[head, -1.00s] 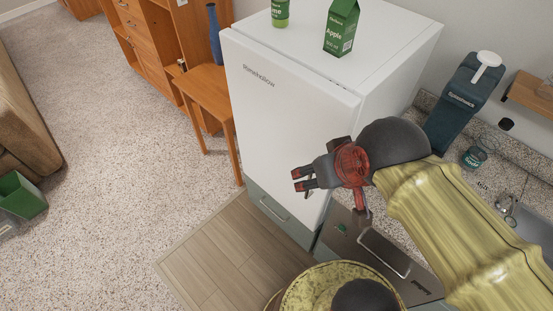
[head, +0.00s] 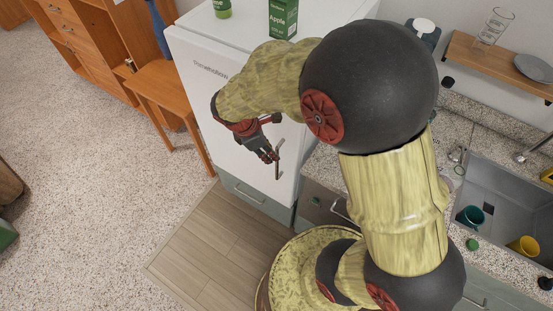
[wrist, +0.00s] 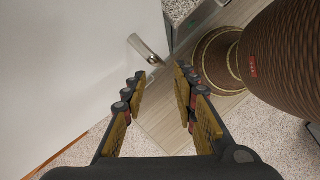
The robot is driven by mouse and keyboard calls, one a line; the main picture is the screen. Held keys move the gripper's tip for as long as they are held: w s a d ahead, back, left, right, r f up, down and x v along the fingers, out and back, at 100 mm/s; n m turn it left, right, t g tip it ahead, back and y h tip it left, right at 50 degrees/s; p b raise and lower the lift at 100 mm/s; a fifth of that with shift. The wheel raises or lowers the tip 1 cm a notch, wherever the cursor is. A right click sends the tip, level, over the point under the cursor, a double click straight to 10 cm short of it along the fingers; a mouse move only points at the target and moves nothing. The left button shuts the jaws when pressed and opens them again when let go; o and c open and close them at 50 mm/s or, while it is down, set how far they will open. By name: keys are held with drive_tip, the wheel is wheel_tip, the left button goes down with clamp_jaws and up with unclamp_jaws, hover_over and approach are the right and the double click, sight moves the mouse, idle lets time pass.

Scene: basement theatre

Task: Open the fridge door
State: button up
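The white fridge (head: 203,118) stands left of the counter, its door shut. Its short metal handle (head: 279,165) is upright near the door's right edge. My gripper (head: 271,156) is in front of the door, its fingers close to the handle. In the wrist view, my gripper (wrist: 161,70) is open with nothing between its fingers. The handle (wrist: 148,50) shows just beyond the fingertips, slightly left of the gap. Contact with it cannot be told. My arm hides part of the door in the head view.
An apple carton (head: 283,18) and a green-labelled container (head: 222,8) stand on the fridge. A wooden table (head: 165,90) is close on its left. The counter with a sink (head: 490,205) is at right. Wooden flooring (head: 205,245) in front of the fridge is clear.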

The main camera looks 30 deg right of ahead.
drive_tip(key=d+f+n+b, duration=0.1)
drive_tip(key=d+f, duration=0.2)
drive_tip(key=f, duration=0.7)
drive_tip(key=shift+n+h, duration=0.3)
drive_tip(key=shift+c, duration=0.2)
clamp_jaws()
idle(0.4)
